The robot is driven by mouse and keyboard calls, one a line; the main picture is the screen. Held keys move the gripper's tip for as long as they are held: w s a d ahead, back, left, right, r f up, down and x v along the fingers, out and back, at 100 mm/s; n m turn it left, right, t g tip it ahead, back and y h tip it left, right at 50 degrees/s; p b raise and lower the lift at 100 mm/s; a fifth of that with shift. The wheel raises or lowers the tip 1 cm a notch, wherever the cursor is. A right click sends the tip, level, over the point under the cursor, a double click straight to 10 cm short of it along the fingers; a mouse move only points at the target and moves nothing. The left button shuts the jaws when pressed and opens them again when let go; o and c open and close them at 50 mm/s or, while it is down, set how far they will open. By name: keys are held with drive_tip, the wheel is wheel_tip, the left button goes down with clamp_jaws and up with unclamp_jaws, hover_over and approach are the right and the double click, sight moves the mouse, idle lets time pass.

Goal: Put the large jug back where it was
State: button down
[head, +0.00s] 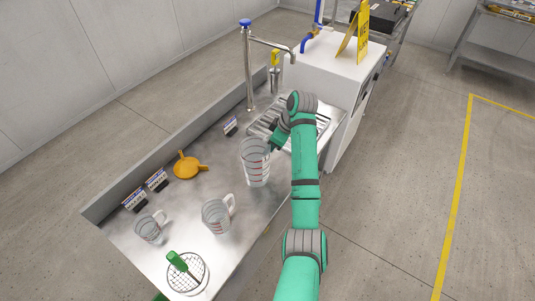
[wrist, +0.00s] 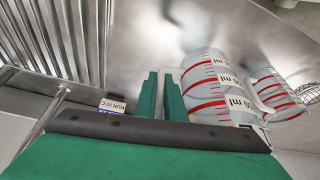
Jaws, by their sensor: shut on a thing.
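The large jug (head: 256,165) is clear with red marks and upright, at the bench's right part near the sink. My gripper (head: 279,138) is at its upper right side. In the wrist view the fingers (wrist: 162,98) are shut on the jug's pale handle, with the large jug's body (wrist: 205,82) just right of them. I cannot tell whether its base touches the bench. A medium jug (head: 217,215) and a small jug (head: 150,229) stand on the bench to the left.
The steel bench (head: 125,205) has a raised back edge. An orange funnel (head: 187,166), a round mesh strainer (head: 187,275) with a green-handled item, and label stands (head: 157,180) sit on it. A tall tap (head: 248,70) rises behind the ribbed drainer (head: 265,122); another label (head: 230,127) stands nearby.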

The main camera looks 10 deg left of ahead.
drive_tip(key=shift+w+a+f, duration=0.2)
drive_tip(key=shift+w+f, duration=0.05)
drive_tip(key=shift+f, duration=0.65)
drive_tip(key=shift+w+a+f, duration=0.2)
drive_tip(key=shift+w+f, duration=0.1)
drive_tip(key=shift+f, duration=0.6)
drive_tip(key=shift+w+a+f, duration=0.2)
drive_tip(key=shift+w+f, duration=0.05)
drive_tip(key=shift+f, duration=0.65)
drive_tip(key=shift+f, duration=0.2)
drive_tip(key=c, duration=1.8)
unclamp_jaws()
drive_tip(key=shift+c, duration=0.2)
drive_tip(key=v, duration=1.2)
drive_tip(key=shift+r, duration=0.25)
drive_tip(key=shift+f, duration=0.1)
